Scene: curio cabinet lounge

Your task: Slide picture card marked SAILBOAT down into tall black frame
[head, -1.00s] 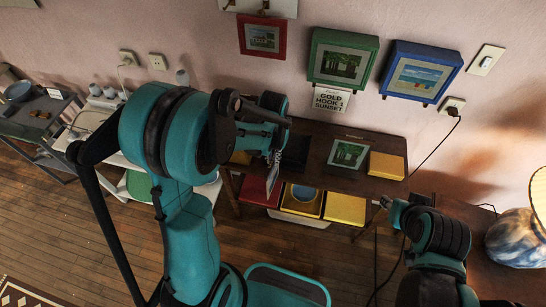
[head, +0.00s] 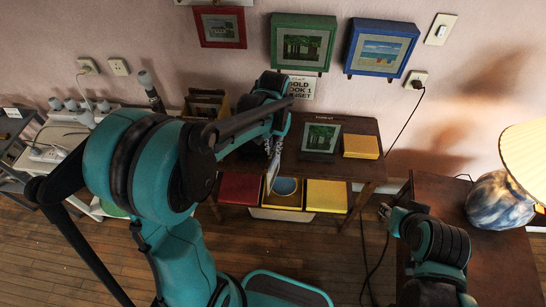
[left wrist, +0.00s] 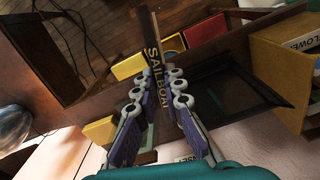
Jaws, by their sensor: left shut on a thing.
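The SAILBOAT card (left wrist: 154,62) is seen nearly edge-on in the left wrist view, its lettering along the narrow face. My left gripper (left wrist: 160,80) is shut on it. In the head view the card (head: 273,170) hangs below my left gripper (head: 273,145), over the front of the dark wooden table (head: 346,167). The black frame (left wrist: 268,92) is just right of the gripper in the wrist view, apart from the card's visible part. In the head view my left arm hides most of the frame. My right gripper (head: 386,211) is low at the right, its fingers too small to read.
A green picture (head: 321,137) and a yellow box (head: 361,146) stand on the tabletop. Red (head: 240,188) and yellow (head: 326,196) boxes sit on the shelf below. A wooden rack (head: 206,103) is at the table's left. A lamp (head: 500,200) stands at the right.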

